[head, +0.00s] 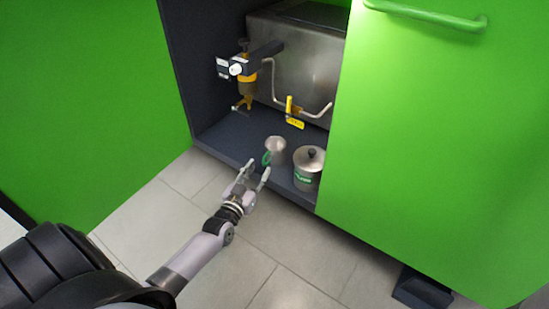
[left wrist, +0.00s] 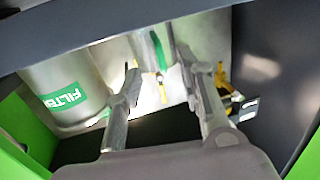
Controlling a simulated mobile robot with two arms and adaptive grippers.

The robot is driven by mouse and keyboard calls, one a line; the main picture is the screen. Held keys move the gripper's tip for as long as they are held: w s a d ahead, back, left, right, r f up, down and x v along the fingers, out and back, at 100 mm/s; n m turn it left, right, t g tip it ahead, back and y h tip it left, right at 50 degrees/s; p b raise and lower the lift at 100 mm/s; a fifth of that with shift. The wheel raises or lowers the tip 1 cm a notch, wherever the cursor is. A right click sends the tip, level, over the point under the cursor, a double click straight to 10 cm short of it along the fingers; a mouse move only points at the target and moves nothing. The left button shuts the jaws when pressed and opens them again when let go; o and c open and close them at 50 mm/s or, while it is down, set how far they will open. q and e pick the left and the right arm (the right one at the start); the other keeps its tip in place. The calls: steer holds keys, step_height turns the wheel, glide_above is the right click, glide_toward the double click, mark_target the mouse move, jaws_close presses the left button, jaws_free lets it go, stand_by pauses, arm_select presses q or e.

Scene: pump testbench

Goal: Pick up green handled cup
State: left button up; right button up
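A small metal cup (head: 277,147) with a green handle (head: 267,158) stands on the dark floor of the cabinet, near its front edge. My left gripper (head: 257,168) is open and empty, just in front of the cup on the handle side. In the left wrist view the cup (left wrist: 116,55) and its green handle (left wrist: 159,48) show beyond and between the spread fingers of my left gripper (left wrist: 156,60). The fingers look apart from the handle, though the exact gap is hard to tell. My right gripper is not in view.
A lidded metal pot (head: 308,168) with a green label stands right of the cup; its label reads FILTER in the left wrist view (left wrist: 64,97). A steel tank (head: 305,55), yellow valve (head: 293,113) and pipes fill the cabinet behind. A green door panel (head: 430,150) bounds the right.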

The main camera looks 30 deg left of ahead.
mark_target(264, 164)
arm_select(q)
steer(key=w+b, duration=0.3)
steer(key=w, duration=0.1)
steer(key=shift+w+a+f+b, duration=0.1)
steer(key=shift+a+f+b, duration=0.1)
steer(key=shift+f+b, duration=0.2)
steer(key=shift+w+r, duration=0.2)
steer(key=shift+w, duration=0.25)
steer(key=shift+c, duration=0.5)
jaws_close()
